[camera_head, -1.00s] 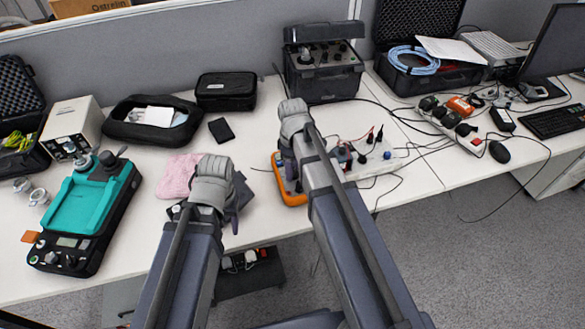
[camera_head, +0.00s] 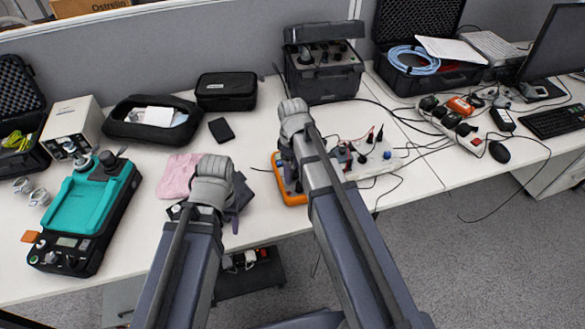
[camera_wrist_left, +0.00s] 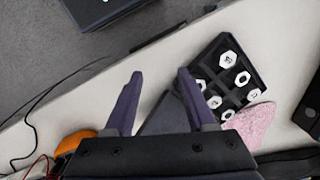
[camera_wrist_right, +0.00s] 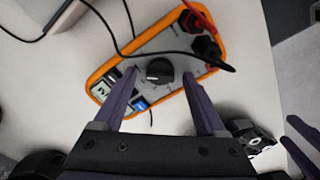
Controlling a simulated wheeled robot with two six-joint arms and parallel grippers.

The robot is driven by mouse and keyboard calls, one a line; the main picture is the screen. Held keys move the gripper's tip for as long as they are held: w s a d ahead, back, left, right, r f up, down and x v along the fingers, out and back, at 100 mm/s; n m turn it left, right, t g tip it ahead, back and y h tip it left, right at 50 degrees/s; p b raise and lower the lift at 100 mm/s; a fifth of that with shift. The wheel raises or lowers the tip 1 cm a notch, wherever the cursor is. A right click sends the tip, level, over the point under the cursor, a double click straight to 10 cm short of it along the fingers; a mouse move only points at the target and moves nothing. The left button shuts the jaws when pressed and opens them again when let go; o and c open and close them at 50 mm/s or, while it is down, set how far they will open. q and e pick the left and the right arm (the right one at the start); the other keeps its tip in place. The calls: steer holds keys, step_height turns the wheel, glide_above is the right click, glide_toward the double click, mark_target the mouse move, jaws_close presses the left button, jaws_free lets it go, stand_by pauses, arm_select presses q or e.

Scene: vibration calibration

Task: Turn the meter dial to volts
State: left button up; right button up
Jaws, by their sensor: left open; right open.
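The meter is an orange-edged multimeter (camera_wrist_right: 135,45) with a grey face, lying on the table; it fills the middle of the right wrist view. Its black round dial (camera_wrist_right: 159,71) sits at the middle of its face, and a small display (camera_wrist_right: 103,90) shows at its left end. My right gripper (camera_wrist_right: 163,80) is open, its fingers on either side of the dial in that view; I cannot tell whether they touch it. In the head view my right arm hides most of the meter (camera_head: 291,198). My left gripper (camera_wrist_left: 158,75) is open and empty over the table edge.
Red and black leads plug into the meter's right end. A black tray of white hex nuts (camera_wrist_left: 225,75) and a pink cloth (camera_head: 179,175) lie near my left gripper. A teal-topped device (camera_head: 85,210) stands at the left.

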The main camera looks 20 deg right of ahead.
arm_select(q)
steer(key=shift+r, duration=0.1)
arm_select(e)
steer(key=shift+r, duration=0.15)
step_height(320, 180, up, 8)
steer(key=p, duration=0.8)
steer(key=shift+f, duration=0.2)
arm_select(q)
step_height(320, 180, up, 8)
steer(key=shift+f, duration=0.2)
